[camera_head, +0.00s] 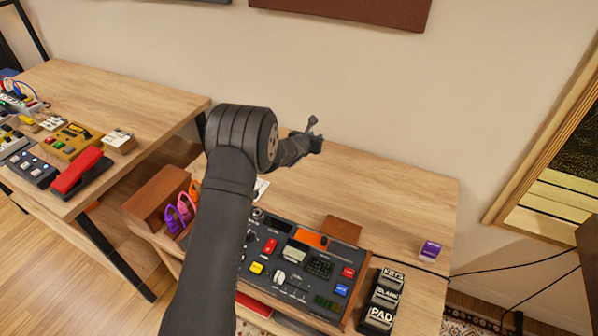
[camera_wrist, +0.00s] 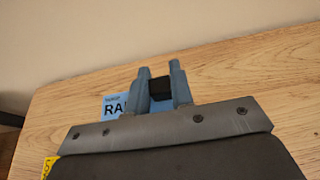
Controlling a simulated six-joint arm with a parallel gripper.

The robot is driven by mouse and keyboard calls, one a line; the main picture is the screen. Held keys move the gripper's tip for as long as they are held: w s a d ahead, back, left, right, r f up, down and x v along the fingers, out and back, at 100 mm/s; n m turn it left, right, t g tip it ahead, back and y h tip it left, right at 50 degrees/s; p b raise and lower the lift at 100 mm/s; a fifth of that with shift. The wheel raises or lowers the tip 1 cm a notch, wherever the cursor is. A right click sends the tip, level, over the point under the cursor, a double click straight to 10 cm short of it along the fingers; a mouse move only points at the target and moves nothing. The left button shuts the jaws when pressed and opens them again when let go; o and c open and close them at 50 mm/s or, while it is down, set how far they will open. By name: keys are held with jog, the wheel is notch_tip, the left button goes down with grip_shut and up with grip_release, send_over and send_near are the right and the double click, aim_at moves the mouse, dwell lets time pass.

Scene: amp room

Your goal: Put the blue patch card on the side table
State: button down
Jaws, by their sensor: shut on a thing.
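The blue patch card (camera_wrist: 115,106), with dark letters starting "RA", shows in the wrist view behind my fingers, partly hidden by them and my gripper's body. My gripper (camera_wrist: 161,88) is shut on a small black block that appears to be the card's grip. In the head view my gripper (camera_head: 315,135) is over the back of the wooden desk (camera_head: 400,185); the card cannot be made out there. Whether the card touches the wood is unclear. Another wooden table (camera_head: 130,95) stands at the left; which one is the side table is not clear.
A control console (camera_head: 300,265) and black labelled pedals (camera_head: 382,300) fill the desk's front. A purple box (camera_head: 430,251) is at the right. A brown holder (camera_head: 160,195) with coloured loops is at the left. The desk's back right is clear. Pedals crowd the left table.

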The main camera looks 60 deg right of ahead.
jog(key=w+f, duration=0.1)
jog(key=w, duration=0.2)
jog(key=w+d+f, duration=0.1)
jog(key=w+f, duration=0.1)
jog(key=w, duration=0.1)
jog(key=w+d+f, duration=0.1)
jog(key=w+f, duration=0.1)
jog(key=w, duration=0.1)
jog(key=shift+f, duration=2.25)
jog(key=shift+f, duration=0.2)
jog(key=c, duration=1.3)
grip_release()
jog(key=shift+o, duration=0.2)
